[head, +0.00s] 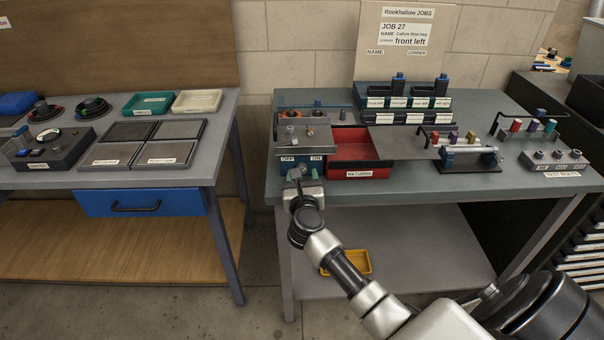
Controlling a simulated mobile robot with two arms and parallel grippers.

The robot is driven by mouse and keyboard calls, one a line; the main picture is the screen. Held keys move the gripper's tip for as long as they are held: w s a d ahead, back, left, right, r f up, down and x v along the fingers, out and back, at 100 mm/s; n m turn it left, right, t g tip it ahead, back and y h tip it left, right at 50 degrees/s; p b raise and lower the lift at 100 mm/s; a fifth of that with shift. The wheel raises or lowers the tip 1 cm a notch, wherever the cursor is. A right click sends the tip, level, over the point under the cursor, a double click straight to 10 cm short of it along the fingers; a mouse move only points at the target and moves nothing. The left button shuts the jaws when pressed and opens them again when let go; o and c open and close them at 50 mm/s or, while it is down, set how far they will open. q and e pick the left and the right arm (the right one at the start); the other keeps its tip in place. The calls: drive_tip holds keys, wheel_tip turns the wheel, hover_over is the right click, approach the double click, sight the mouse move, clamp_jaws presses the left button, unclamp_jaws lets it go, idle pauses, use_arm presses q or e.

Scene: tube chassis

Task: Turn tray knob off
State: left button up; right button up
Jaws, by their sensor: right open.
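A blue-fronted unit (285,165) with OFF and ON labels stands at the left front of the right-hand bench. A grey metal tray (318,139) with small parts sits on top of it. My right gripper (302,174) is at the unit's front, just below the labels, with its fingers apart. It covers the middle of the front, so the knob and the way it points cannot be made out clearly. I cannot tell whether the fingers touch the knob. My left gripper is not in view.
A red bin (352,172) sits right of the unit. Labelled racks (407,102), a rod on a stand (468,155) and a test block (556,160) stand farther right. A left bench (200,178) holds trays and instruments. A yellow tray (354,263) lies on the lower shelf.

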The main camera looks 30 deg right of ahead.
drive_tip(key=shift+x, duration=0.8)
drive_tip(key=c, duration=0.9)
drive_tip(key=shift+c, duration=0.2)
